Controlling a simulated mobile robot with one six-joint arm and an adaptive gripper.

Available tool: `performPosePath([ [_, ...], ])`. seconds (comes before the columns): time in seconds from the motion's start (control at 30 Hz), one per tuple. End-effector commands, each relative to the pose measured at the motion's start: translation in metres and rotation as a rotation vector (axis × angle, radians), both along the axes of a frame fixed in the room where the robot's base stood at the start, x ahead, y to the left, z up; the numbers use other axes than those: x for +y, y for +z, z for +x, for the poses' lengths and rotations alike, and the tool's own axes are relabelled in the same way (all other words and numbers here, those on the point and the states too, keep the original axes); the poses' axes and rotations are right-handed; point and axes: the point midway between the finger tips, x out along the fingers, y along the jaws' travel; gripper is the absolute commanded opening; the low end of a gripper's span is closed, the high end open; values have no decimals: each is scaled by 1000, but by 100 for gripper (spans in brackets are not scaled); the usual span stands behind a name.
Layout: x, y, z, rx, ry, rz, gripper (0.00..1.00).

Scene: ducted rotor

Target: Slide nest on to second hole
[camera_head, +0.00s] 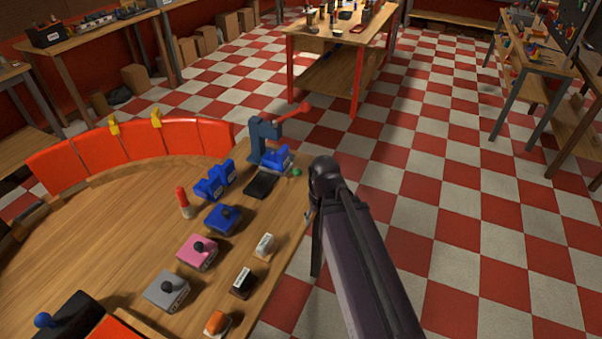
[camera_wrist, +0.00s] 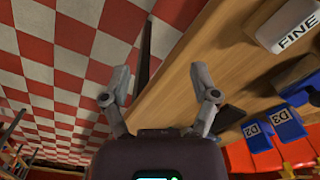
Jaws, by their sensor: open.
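I cannot tell for sure which piece is the nest, and no second hole can be made out. A blue piece (camera_head: 275,158) sits at the blue vise (camera_head: 263,135) with a red handle, at the far end of the bench. In the head view my arm hides part of the bench's right edge.
The wooden bench (camera_head: 110,235) holds blue, pink (camera_head: 198,251) and grey (camera_head: 167,291) knobbed boxes, a black pad (camera_head: 261,184), and small white (camera_head: 264,245), black (camera_head: 242,281) and orange (camera_head: 216,322) blocks. Red panels (camera_head: 140,140) border its back.

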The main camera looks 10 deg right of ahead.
Motion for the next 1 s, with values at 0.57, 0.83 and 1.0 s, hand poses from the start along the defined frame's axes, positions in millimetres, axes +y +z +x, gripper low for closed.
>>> performPosePath([
  [0.57, -18, -50, 115, 89, -820, 562, 78],
  [0.83, -63, -49, 183, 295, -1287, 934, 78],
  [1.0, -94, -41, 210, 441, -1477, 1110, 78],
])
